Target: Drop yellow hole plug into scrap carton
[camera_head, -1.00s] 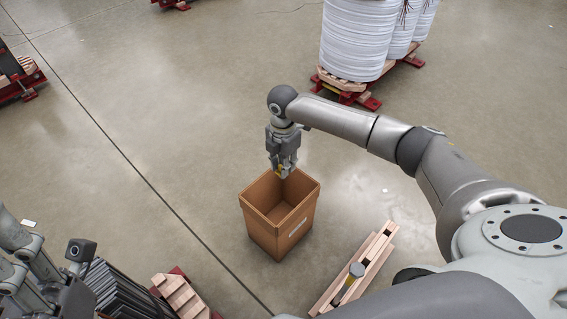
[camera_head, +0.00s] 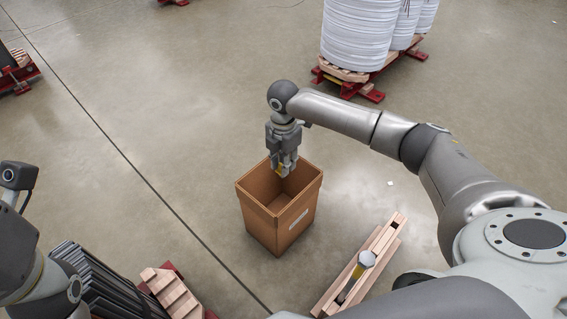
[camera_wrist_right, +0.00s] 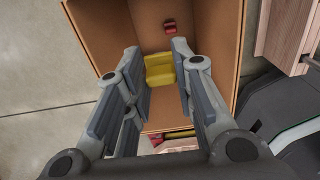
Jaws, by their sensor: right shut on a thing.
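The yellow hole plug (camera_wrist_right: 160,70) is held between the fingertips of my right gripper (camera_wrist_right: 162,62). In the head view my right gripper (camera_head: 284,168) points down over the scrap carton, and only a bit of yellow shows at its tips. The scrap carton (camera_head: 270,222) is a tall open brown box on the floor with a white label on its front. In the wrist view the carton's inner wall (camera_wrist_right: 220,35) lies around and below the plug. My left arm shows at the lower left, but its fingers are not visible.
Small red pieces (camera_wrist_right: 170,27) show inside the carton. A wooden-beam stand (camera_head: 378,250) with a grey-capped item stands right of the carton. Dark plates (camera_head: 95,280) and wooden blocks (camera_head: 170,290) are at the lower left. White rolls (camera_head: 358,40) stand behind. The floor left of the carton is clear.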

